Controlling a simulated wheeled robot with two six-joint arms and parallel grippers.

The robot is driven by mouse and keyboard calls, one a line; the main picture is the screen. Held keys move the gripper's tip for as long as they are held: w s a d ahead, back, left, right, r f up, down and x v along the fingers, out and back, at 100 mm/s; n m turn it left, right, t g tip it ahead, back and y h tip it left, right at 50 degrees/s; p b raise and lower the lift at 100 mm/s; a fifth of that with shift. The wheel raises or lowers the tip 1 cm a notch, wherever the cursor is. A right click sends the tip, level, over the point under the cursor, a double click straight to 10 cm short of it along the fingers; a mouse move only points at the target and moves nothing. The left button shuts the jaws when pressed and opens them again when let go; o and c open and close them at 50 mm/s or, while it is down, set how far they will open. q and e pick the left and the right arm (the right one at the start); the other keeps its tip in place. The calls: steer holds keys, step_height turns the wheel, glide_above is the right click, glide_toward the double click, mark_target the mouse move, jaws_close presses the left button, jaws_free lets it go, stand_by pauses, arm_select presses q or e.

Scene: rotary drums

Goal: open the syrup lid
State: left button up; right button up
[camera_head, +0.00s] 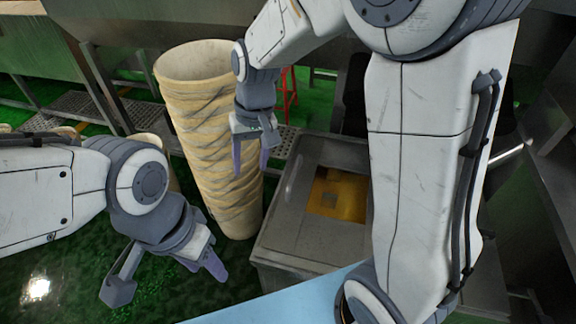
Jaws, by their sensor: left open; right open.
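A grey metal box (290,218) stands right of centre in the head view. Yellow-orange material (340,197), which may be syrup, shows in a square recess in its top. A separate lid cannot be made out, and my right arm covers the box's right side. My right gripper (251,168) is open and empty, with its fingers pointing down, left of the box's far end and in front of a tall beige cylinder. My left gripper (166,278) is open and empty at the lower left, left of the box and apart from it.
The tall beige ribbed cylinder (207,130) stands upright just left of the box. A pale blue surface (300,302) shows at the bottom. A red stool (289,90) and steel counters (160,22) are behind. Green floor (60,275) is open at lower left.

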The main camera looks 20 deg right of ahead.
steer(key=w+d+f+m+b, duration=0.3)
steer(key=w+d+f+m, duration=0.1)
steer(key=w+d+f, duration=0.55)
steer(key=m+b, duration=0.2)
steer(key=m, duration=0.1)
glide_toward(295, 171)
steer(key=shift+t, duration=0.4)
steer(key=f, duration=0.3)
steer(key=a+f, duration=0.1)
steer(key=f, duration=0.4)
steer(key=shift+a+f, duration=0.2)
steer(key=shift+f, duration=0.15)
arm_select(q)
step_height(295, 171, down, 7)
steer(key=shift+d, duration=0.15)
arm_select(e)
jaws_close()
